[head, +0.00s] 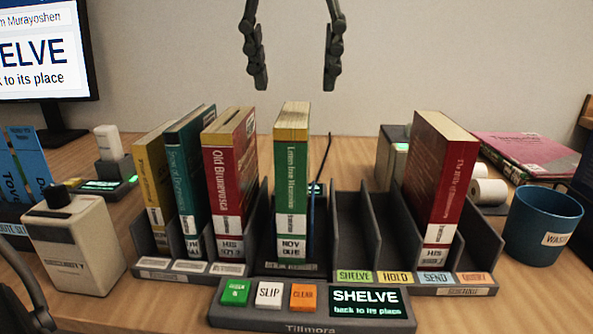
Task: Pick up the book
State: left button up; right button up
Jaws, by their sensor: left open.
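A green and yellow book (291,190) stands upright in the middle holder (283,268), its spine facing me with a white label reading "NOV DUE". My left gripper (294,82) is at the top of the view, its two fingers pointing down and spread apart. It is empty and above the green book, with a visible gap to the book's top. Other books stand upright too: a yellow one (155,185), a dark teal one (187,180) and a red one (230,180) in the left rack, and a red one (440,185) in the right rack.
A control panel (312,327) with buttons and a "SHELVE" display (366,302) sits in front. The right rack (357,230) has empty slots. A blue bin (541,226) stands right, a beige device (73,245) left. A monitor (42,50) is at back left.

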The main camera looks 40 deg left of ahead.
aim_at(294, 113)
pick_arm(q)
jog(key=x, duration=0.7)
jog(key=shift+a+f, duration=0.1)
jog(key=shift+a, duration=0.05)
pick_arm(e)
jog(key=shift+w+a+r+t+y, duration=0.15)
jog(key=shift+w+a+r+t, duration=0.15)
jog(key=shift+a+r, duration=0.15)
jog(key=shift+w+a+r+t+y, duration=0.15)
jog(key=shift+a+r+t, duration=0.15)
jog(key=shift+r, duration=0.15)
pick_arm(q)
jog(key=shift+s+f+b, duration=0.1)
jog(key=shift+f+b, duration=0.15)
jog(key=shift+b, duration=0.45)
pick_arm(e)
jog(key=shift+f, duration=0.45)
pick_arm(q)
jog(key=shift+c, duration=0.3)
grip_shut()
